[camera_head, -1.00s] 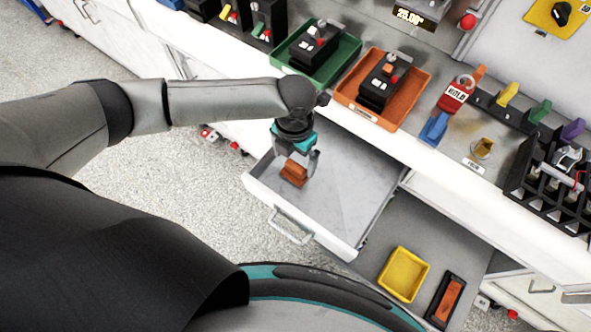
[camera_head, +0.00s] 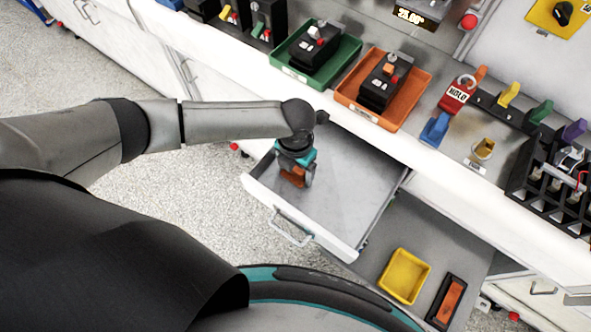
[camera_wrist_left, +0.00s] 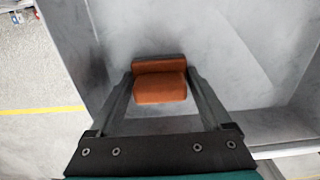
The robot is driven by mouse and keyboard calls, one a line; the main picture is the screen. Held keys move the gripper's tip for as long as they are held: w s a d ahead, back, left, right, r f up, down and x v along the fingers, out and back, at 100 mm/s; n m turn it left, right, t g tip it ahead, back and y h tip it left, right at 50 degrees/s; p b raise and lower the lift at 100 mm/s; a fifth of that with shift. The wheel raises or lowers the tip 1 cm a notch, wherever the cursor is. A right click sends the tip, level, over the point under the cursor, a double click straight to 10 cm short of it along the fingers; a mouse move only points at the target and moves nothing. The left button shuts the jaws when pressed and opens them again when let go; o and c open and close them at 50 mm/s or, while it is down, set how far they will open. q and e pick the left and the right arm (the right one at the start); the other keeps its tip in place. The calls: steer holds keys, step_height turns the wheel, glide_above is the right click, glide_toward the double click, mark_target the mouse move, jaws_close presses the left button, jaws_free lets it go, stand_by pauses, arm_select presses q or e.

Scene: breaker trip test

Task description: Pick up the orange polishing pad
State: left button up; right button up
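The orange polishing pad (camera_head: 291,181) lies in the pulled-out grey drawer (camera_head: 345,190), near its left end. In the left wrist view the pad (camera_wrist_left: 160,82) is a two-part orange-brown block. My left gripper (camera_head: 294,180) points down into the drawer over the pad and partly hides it in the head view. In the left wrist view its two fingers (camera_wrist_left: 160,78) stand spread, one on each side of the pad, with little room at the sides. I cannot tell whether they touch it. My right gripper is not in view.
A lower open drawer holds a yellow tray (camera_head: 404,276) and a black holder with an orange block (camera_head: 451,299). On the counter above stand a green tray (camera_head: 290,68), an orange tray (camera_head: 346,93) and a black rack (camera_head: 520,178). The upper drawer's right part is clear.

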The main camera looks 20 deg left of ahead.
arm_select(q)
steer(key=c, duration=0.9)
step_height(320, 180, up, 20)
steer(key=p, duration=0.2)
steer(key=shift+p, duration=0.3)
